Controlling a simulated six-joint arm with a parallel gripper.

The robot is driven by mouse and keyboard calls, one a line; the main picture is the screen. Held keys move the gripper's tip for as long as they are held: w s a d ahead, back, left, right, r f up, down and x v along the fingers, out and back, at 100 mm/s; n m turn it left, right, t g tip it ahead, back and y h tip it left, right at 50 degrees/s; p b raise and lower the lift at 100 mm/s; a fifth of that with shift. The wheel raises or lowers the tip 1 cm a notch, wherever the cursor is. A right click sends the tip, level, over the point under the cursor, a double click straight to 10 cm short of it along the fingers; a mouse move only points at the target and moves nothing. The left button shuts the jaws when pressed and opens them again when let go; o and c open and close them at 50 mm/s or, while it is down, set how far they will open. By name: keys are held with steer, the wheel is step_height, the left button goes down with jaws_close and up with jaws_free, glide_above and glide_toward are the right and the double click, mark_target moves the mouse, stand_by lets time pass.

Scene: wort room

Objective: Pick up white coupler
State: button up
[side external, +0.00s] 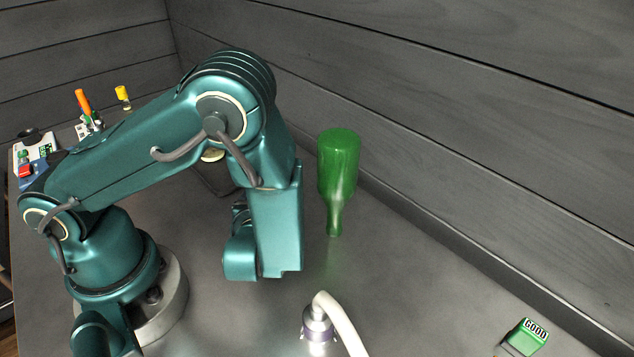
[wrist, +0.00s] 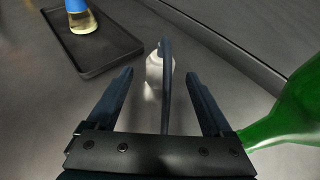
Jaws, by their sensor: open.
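In the wrist view, a white coupler (wrist: 157,70) stands upright on the grey table, ahead of my gripper (wrist: 163,85) and between the lines of its two fingers. A dark curved hose (wrist: 166,92) rises at its top and runs toward the camera, between the fingers. My gripper is open, and neither finger visibly touches the coupler. In the side view, my arm hides the white coupler and the fingertips. A separate coupler with a grey and purple body (side external: 318,325) and a white hose (side external: 341,322) stands at the front in the side view.
A green bottle (side external: 338,168) is right of my gripper, its neck close to the right finger in the wrist view. A dark tray (wrist: 90,62) with a blue-capped flask (wrist: 83,22) is at left. A green GOOD block (side external: 526,337) is far right. The wall bounds the right.

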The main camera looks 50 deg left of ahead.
steer(key=shift+x, duration=2.5)
jaws_close()
steer(key=shift+r, duration=0.15)
